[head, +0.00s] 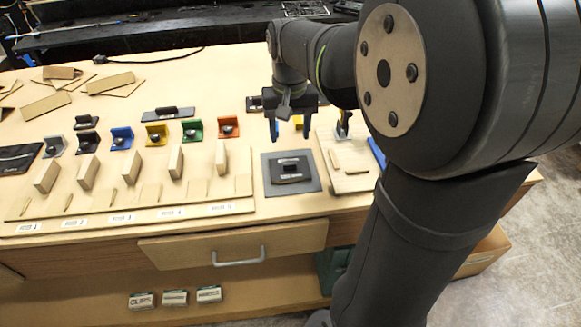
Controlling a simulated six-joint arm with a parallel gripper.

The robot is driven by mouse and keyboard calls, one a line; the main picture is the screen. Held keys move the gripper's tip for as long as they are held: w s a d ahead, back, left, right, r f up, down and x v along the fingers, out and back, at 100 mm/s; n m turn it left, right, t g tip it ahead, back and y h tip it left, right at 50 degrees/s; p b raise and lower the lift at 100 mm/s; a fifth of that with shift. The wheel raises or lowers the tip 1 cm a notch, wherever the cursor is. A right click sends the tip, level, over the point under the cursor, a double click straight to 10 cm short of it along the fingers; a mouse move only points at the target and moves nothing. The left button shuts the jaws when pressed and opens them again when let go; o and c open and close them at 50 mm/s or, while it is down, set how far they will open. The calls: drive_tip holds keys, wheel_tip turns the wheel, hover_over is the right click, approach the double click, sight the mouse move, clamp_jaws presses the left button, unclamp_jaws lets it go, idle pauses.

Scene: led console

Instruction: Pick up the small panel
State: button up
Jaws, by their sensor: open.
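My gripper (290,128) hangs above the table towards its right side, fingers pointing down, apart and with nothing seen between them. Below it and nearer the front edge, a dark square plate (272,184) lies flat with a small black raised piece (291,170) on it. Several thin wooden panels of different sizes lie loosely overlapped at the back left; a small one (62,72) rests on top there. Which piece is the small panel, I cannot tell. My arm hides part of the table at the right.
A long wooden strip (130,218) with numbered labels and several upright wooden blocks (175,163) runs along the front left. Coloured brackets (192,130) stand behind it. A wooden board (345,178) with small parts lies right of the dark plate. A drawer (215,247) is below the front edge.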

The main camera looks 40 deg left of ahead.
sight(290, 163)
wheel_tip(290, 163, down, 4)
drive_tip(key=shift+r, duration=0.25)
drive_tip(key=shift+s+d+f, duration=0.1)
drive_tip(key=shift+s+f, duration=0.05)
drive_tip(key=shift+f, duration=1.25)
drive_tip(key=shift+s+d+f, duration=0.1)
drive_tip(key=shift+f, duration=1.25)
drive_tip(key=shift+c, duration=0.3)
drive_tip(key=c, duration=1)
